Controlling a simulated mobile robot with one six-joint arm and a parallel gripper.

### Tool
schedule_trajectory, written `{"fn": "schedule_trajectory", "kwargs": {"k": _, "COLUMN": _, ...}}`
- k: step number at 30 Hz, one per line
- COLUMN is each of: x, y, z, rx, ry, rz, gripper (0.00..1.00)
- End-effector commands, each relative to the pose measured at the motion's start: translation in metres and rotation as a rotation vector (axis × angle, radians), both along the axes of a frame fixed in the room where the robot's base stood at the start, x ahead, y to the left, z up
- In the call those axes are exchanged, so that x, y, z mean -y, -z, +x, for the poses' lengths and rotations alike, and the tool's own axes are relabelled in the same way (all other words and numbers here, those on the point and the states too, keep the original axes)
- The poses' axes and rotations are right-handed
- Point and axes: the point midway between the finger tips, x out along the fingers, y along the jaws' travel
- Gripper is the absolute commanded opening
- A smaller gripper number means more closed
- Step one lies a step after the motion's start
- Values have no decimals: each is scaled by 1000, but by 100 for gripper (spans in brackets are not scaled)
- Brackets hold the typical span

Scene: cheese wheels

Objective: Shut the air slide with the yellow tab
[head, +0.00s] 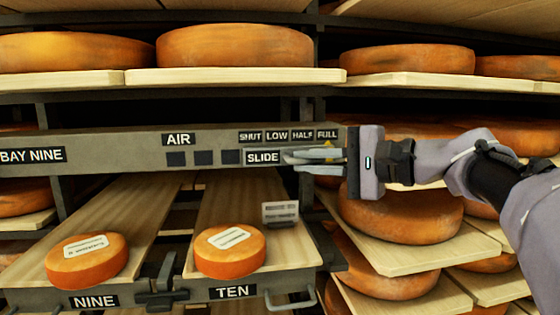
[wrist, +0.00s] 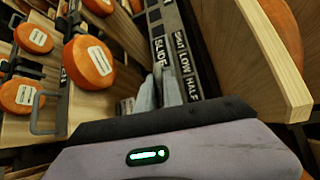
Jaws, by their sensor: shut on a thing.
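The grey air rail (head: 110,146) bears the labels AIR, SLIDE, SHUT, LOW, HALF and FULL, with three dark square openings below AIR. A small yellow piece (head: 329,145) of the slide's tab shows just under FULL; the rest is hidden behind my gripper. My gripper (head: 289,157) reaches in from the right, its fingers pointing left along the rail below the scale. It is shut on the tab. In the wrist view my fingers (wrist: 158,82) lie beside the SLIDE and HALF labels, and the tab cannot be made out.
Below the rail, small cheeses (head: 86,260) (head: 230,251) lie on the boards marked NINE and TEN. A small card (head: 280,212) stands at the right of TEN. Big wheels (head: 400,212) fill the racks on the right, under and behind my arm.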

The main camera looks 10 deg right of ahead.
Motion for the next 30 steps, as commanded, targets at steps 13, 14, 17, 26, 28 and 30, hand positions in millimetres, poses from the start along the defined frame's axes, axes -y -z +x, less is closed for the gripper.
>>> {"fn": "schedule_trajectory", "kwargs": {"k": 13, "x": 0, "y": 0, "z": 0, "rx": 0, "ry": 0, "rz": 0, "gripper": 0}}
{"fn": "schedule_trajectory", "kwargs": {"k": 14, "x": 0, "y": 0, "z": 0, "rx": 0, "ry": 0, "rz": 0, "gripper": 0}}
{"fn": "schedule_trajectory", "kwargs": {"k": 17, "x": 0, "y": 0, "z": 0, "rx": 0, "ry": 0, "rz": 0, "gripper": 0}}
{"fn": "schedule_trajectory", "kwargs": {"k": 26, "x": -38, "y": 4, "z": -1, "rx": 4, "ry": -5, "rz": -1, "gripper": 0}}
{"fn": "schedule_trajectory", "kwargs": {"k": 28, "x": -56, "y": 4, "z": -1, "rx": 4, "ry": -5, "rz": 0, "gripper": 0}}
{"fn": "schedule_trajectory", "kwargs": {"k": 30, "x": -74, "y": 4, "z": -1, "rx": 4, "ry": -6, "rz": -1, "gripper": 0}}
